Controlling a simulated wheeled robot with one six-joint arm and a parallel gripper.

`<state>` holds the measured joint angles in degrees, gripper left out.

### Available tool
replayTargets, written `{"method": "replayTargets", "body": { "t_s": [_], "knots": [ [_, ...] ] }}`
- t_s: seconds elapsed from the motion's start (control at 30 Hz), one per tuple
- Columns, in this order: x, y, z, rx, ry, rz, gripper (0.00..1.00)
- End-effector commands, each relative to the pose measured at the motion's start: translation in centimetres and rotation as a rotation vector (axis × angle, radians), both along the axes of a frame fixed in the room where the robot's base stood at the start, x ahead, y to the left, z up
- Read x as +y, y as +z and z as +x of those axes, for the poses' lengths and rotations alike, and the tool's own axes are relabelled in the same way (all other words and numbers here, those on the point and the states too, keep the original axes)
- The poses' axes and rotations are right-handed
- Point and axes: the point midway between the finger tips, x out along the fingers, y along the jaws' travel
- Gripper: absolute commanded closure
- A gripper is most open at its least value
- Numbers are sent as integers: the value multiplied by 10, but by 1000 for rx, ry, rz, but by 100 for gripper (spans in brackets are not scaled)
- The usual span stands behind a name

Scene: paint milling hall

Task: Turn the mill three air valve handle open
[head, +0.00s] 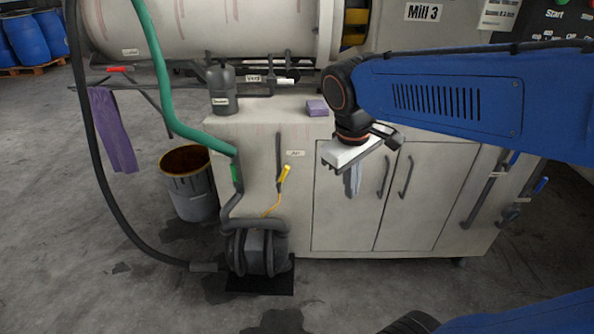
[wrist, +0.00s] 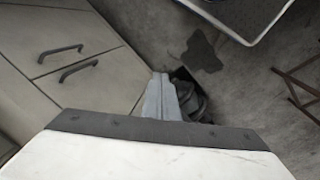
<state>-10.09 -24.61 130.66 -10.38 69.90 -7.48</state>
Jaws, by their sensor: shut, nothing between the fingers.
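The Mill 3 cabinet (head: 345,225) fills the middle of the head view. A label that appears to read "Air" (head: 295,153) is on its front. Just below and left of the label is a yellow handle (head: 285,174), tilted, with a yellow cord hanging under it. My gripper (head: 352,182) is in front of the cabinet doors, right of the yellow handle and apart from it. Its fingers are shut and empty, pointing down. The fingers also show in the wrist view (wrist: 163,98). The yellow handle cannot be made out in the wrist view.
A dark pump (head: 258,252) stands on the floor left of the doors, with a green hose (head: 158,75) and a black hose. A bucket (head: 189,185) is at the left. A purple sponge (head: 317,108) and grey bottle (head: 221,88) sit on the ledge. Front floor is mostly clear.

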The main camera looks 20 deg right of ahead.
Motion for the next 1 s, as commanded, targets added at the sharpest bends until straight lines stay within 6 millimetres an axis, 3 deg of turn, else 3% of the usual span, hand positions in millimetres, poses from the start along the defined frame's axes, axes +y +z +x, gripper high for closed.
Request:
{"method": "replayTargets", "body": {
  "t_s": [0.2,0.47,0.67,1.0],
  "knots": [
    [-5,-12,-27,-99,-177,112,100],
    [-1,-23,-35,-170,-484,273,100],
    [4,-26,-20,-160,-784,403,100],
    [7,-26,43,-15,-1377,591,100]
  ]
}}
